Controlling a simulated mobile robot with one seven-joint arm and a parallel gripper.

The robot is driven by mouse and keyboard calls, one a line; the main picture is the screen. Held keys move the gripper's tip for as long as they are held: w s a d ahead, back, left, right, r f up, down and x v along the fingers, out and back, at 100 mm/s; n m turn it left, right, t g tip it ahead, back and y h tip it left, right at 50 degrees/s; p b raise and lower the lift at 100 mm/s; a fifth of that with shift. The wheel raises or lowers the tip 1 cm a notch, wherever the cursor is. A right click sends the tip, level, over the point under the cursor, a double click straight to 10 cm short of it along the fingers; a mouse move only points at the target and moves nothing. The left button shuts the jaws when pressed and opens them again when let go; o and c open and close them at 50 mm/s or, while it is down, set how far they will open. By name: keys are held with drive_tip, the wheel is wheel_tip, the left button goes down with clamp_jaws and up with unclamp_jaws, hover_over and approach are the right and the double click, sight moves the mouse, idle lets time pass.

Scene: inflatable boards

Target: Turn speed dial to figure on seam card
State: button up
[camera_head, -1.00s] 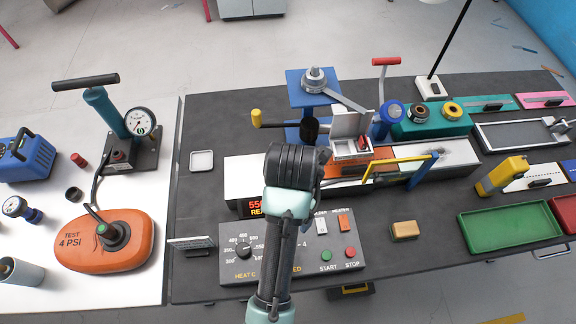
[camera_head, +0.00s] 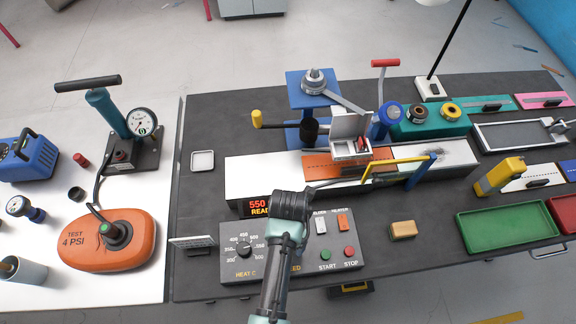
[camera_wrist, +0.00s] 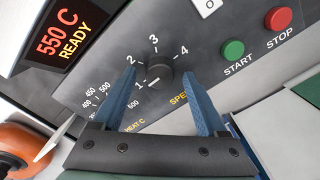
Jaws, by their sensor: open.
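The dark round speed dial (camera_wrist: 158,82) shows in the wrist view, with figures 1 to 4 around it. Its pale mark seems to lie on the side of the 1. My open gripper (camera_wrist: 160,70) has one blue finger on each side of the dial in the picture; I cannot tell whether the tips are level with it or above it. In the head view my gripper (camera_head: 291,205) hangs over the control panel (camera_head: 232,270) and hides the dial. A small upright card (camera_head: 192,243) stands left of the panel, possibly the seam card; its figure is unreadable.
The heat dial (camera_head: 244,249) sits left on the panel. The green START button (camera_wrist: 232,50) and red STOP button (camera_wrist: 278,18) lie to the right. A display (camera_wrist: 66,35) reads 550 C READY. A yellow handle (camera_head: 400,165) stands behind. A tan block (camera_head: 403,230) lies right.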

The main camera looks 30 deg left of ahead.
drive_tip(key=shift+f, duration=0.15)
clamp_jaws()
idle(0.4)
